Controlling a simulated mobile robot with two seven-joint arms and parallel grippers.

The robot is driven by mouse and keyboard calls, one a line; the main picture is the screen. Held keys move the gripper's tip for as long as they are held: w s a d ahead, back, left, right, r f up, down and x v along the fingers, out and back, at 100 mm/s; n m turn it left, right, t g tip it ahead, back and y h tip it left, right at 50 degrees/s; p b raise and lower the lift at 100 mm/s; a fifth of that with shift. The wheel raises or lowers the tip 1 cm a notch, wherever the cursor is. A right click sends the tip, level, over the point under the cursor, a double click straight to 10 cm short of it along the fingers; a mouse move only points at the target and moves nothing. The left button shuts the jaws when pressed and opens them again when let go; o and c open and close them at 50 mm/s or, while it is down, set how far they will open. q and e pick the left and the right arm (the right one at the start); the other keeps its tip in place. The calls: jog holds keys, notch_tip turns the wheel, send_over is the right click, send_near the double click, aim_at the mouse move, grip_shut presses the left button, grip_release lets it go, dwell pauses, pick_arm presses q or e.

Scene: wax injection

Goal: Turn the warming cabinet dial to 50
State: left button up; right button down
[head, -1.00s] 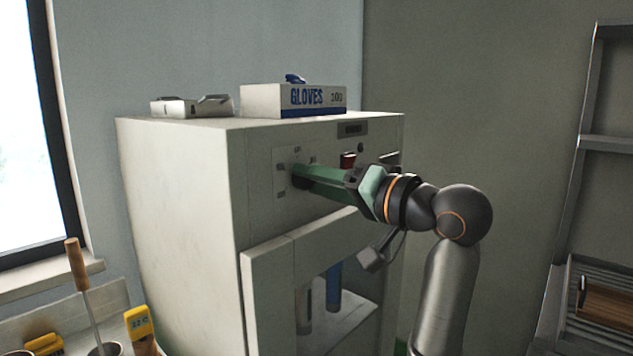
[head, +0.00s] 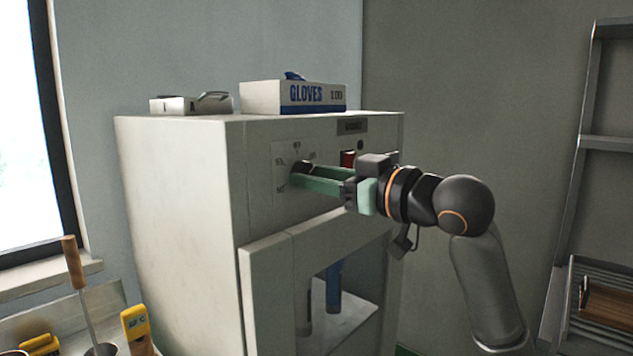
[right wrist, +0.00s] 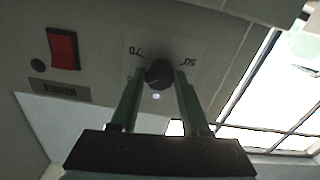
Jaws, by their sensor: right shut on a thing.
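The warming cabinet (head: 180,200) is a pale box standing in the middle of the head view. Its dial (head: 303,166) is a small dark knob on a pale plate high on the front, partly covered by my fingers. The dial also shows in the right wrist view (right wrist: 158,75), with tilted markings around it that look like 70 and 50. I cannot tell which mark it points at. My right gripper (head: 298,174) has its long green fingers on either side of the dial and is shut on it. My left gripper is not in view.
A red switch (right wrist: 62,48) sits beside the dial plate. A glove box (head: 300,97) and a small pale carton (head: 190,105) stand on the cabinet top. Below, the cabinet's compartment holds a blue bottle (head: 333,285). A grey shelf rack (head: 590,140) stands at the right.

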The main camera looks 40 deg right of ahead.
pick_arm(q)
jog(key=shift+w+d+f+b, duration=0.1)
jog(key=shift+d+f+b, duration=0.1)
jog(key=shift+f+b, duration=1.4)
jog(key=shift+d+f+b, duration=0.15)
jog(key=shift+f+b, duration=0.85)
jog(key=shift+b, duration=1.1)
pick_arm(e)
jog(key=shift+n, duration=17.3)
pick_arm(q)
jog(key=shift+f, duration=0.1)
pick_arm(e)
jog(key=shift+c, duration=1.9)
grip_release()
jog(key=shift+r, duration=0.1)
